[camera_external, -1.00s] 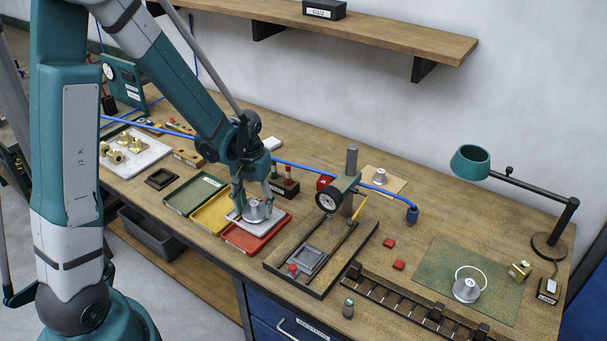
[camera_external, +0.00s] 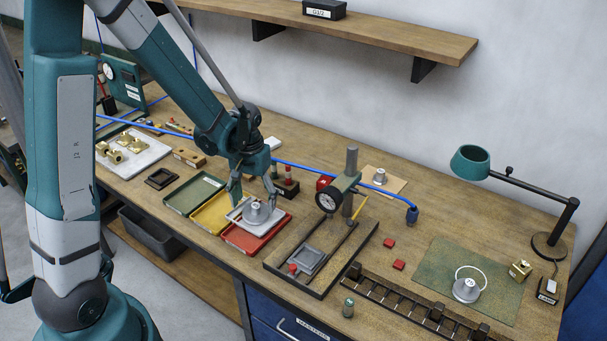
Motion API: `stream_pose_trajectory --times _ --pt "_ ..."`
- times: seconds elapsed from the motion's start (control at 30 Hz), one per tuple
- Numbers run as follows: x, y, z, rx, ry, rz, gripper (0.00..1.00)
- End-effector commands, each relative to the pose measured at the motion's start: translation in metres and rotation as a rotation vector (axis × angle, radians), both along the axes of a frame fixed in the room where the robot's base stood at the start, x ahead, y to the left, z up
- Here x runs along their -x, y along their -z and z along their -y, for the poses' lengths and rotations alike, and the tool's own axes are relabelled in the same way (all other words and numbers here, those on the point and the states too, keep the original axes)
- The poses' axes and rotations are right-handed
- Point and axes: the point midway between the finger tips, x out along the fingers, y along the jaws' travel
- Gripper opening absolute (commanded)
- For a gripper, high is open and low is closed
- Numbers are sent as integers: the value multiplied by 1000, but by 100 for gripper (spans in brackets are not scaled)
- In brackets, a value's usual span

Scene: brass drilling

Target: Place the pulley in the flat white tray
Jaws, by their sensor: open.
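The pulley (camera_external: 256,213), a grey metal stepped round part, sits upright on the flat white tray (camera_external: 236,217). The white tray lies across the yellow and red trays. My gripper (camera_external: 253,198) is open, with one finger on each side of the pulley's upper part and gaps showing between fingers and pulley. The pulley's far side and part of the white tray are hidden.
Green (camera_external: 194,194), yellow (camera_external: 211,213) and red (camera_external: 246,239) trays lie around the white tray. A dial gauge stand (camera_external: 331,202) rises to the right. A blue hose (camera_external: 300,167) crosses behind. The bench's front edge is near.

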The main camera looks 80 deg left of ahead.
Motion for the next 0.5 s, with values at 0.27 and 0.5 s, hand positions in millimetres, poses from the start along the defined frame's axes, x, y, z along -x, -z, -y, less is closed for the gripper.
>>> stream_pose_trajectory --times 0.27,0.5 --pt "1 -30 1 0 0 0 65" --pt "1 -57 1 0 0 0 65"
